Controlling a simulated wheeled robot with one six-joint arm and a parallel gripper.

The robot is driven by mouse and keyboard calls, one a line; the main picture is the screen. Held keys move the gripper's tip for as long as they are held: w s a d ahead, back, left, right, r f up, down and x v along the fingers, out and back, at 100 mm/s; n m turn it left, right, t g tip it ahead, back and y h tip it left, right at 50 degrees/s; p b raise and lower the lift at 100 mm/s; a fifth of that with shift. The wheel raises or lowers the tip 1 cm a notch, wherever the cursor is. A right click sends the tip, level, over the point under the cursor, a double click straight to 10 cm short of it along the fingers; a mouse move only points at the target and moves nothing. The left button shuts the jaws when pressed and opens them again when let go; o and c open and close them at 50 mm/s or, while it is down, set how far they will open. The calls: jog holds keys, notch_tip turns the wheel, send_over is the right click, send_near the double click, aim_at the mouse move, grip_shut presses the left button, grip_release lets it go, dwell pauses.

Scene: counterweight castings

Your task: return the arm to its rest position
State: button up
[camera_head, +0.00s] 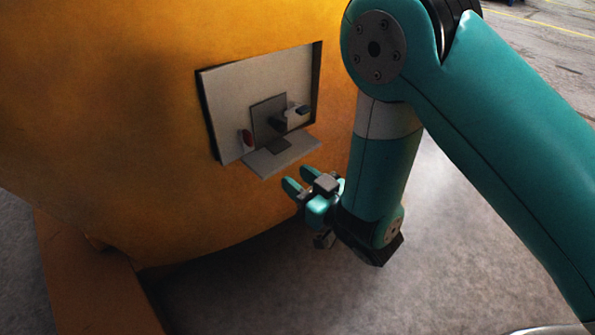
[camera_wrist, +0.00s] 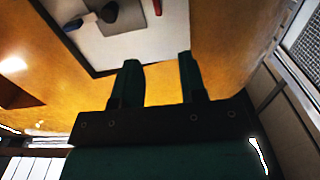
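My gripper (camera_head: 308,184) hangs at the end of the teal arm, in front of the orange casting (camera_head: 130,130) and just below and right of its recessed panel. In the wrist view my gripper's two fingers (camera_wrist: 158,80) stand apart with nothing between them. The fingertips point toward the panel and the orange surface. In the head view they look apart from the panel, though the exact gap cannot be told. My arm is bent, with its forearm hanging down beside the casting.
The grey panel (camera_head: 230,90) holds a dark handle-like fitting (camera_head: 277,124) and a red part (camera_head: 247,139). A grey ledge (camera_head: 262,162) juts out below it. Grey floor (camera_head: 450,240) lies open at right. An orange-brown beam (camera_head: 90,290) stands at lower left.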

jog(key=shift+s+d, duration=0.1)
jog(key=shift+d, duration=0.2)
jog(key=shift+d, duration=0.1)
jog(key=w+d+r+m+g+h, duration=0.2)
jog(key=d+r+m+g+h, duration=0.1)
jog(key=d+r+m+h, duration=0.3)
jog(key=s+d+r+n+g+h, duration=0.1)
jog(key=s+d+r+n+g, duration=0.2)
jog(key=s, duration=0.4)
jog(key=s+d+r+g+h, duration=0.1)
jog(key=s+d+r+g, duration=0.3)
jog(key=s, duration=0.4)
jog(key=s+d+r+n+g, duration=0.2)
jog(key=s+r+g, duration=0.1)
jog(key=s+r, duration=0.3)
notch_tip(320, 180, up, 23)
jog(key=p, duration=2.5)
jog(key=shift+s+a+m, duration=0.25)
jog(key=shift+m, duration=0.05)
